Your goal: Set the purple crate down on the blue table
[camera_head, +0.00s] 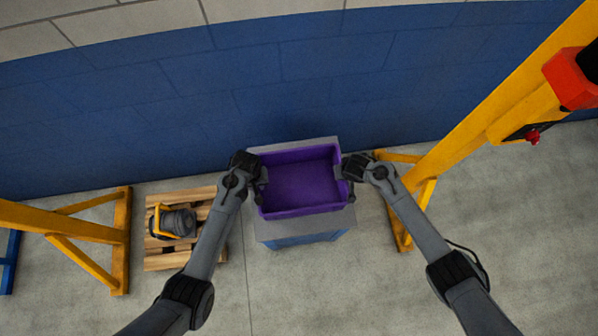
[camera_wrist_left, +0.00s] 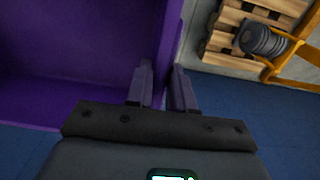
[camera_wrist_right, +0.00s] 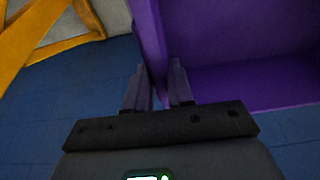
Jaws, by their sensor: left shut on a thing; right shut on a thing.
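The purple crate (camera_head: 300,186) is empty and upright, held between my two grippers over the blue table (camera_head: 300,235) with its grey top. I cannot tell whether its base touches the tabletop. My left gripper (camera_head: 260,180) is shut on the crate's left wall; the left wrist view shows its fingers (camera_wrist_left: 162,88) on either side of the crate wall (camera_wrist_left: 166,45). My right gripper (camera_head: 345,173) is shut on the right wall; the right wrist view shows its fingers (camera_wrist_right: 158,88) astride the wall (camera_wrist_right: 150,40). The crate hides most of the tabletop.
A wooden pallet (camera_head: 165,260) with a grey and yellow machine (camera_head: 175,222) lies on the floor left of the table. Yellow gantry legs stand at left (camera_head: 120,240) and right (camera_head: 425,200). A blue and white wall (camera_head: 300,80) rises behind the table.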

